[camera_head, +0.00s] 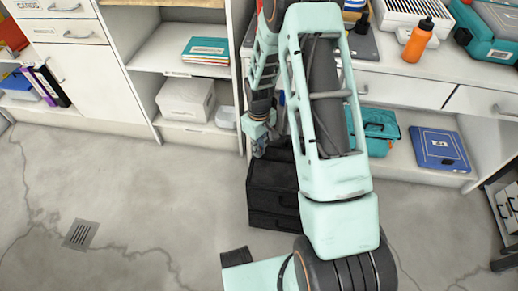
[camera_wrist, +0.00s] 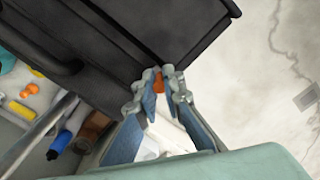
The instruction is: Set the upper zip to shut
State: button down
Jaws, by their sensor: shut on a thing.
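A black two-tier case (camera_head: 272,178) stands on the floor against the shelving, partly hidden by my arm. In the wrist view its dark surface (camera_wrist: 150,35) fills the top, with a seam and a handle-like bar at left. My gripper (camera_wrist: 164,82) is at the case's edge, with its fingertips close around a small orange tab (camera_wrist: 158,80), which looks like a zip pull. In the head view my gripper (camera_head: 258,146) is at the upper part of the case. The zip's track and how far it is closed cannot be made out.
A teal bag (camera_head: 378,128) and a blue case (camera_head: 438,148) lie on the low shelf at right. Small coloured items, including a blue one (camera_wrist: 60,142), show at the wrist view's left. Floor is free at left.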

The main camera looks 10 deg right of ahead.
jog(key=shift+s+d, duration=0.1)
jog(key=s+d+p, duration=0.1)
jog(key=s+d, duration=0.3)
jog(key=d, duration=0.5)
jog(key=s+d+p, duration=0.2)
jog(key=s+d, duration=0.2)
jog(key=d, duration=0.5)
jog(key=s+d+p, duration=0.1)
jog(key=s+d, duration=0.2)
jog(key=d, duration=0.7)
jog(key=shift+s+p, duration=0.3)
jog(key=shift+s, duration=0.1)
jog(key=c, duration=2)
grip_release()
jog(key=shift+d, duration=0.1)
jog(key=shift+c, duration=0.2)
jog(key=shift+f, duration=0.1)
jog(key=shift+w, duration=0.1)
jog(key=shift+r, duration=0.35)
notch_tip(320, 180, up, 11)
jog(key=shift+r, duration=0.2)
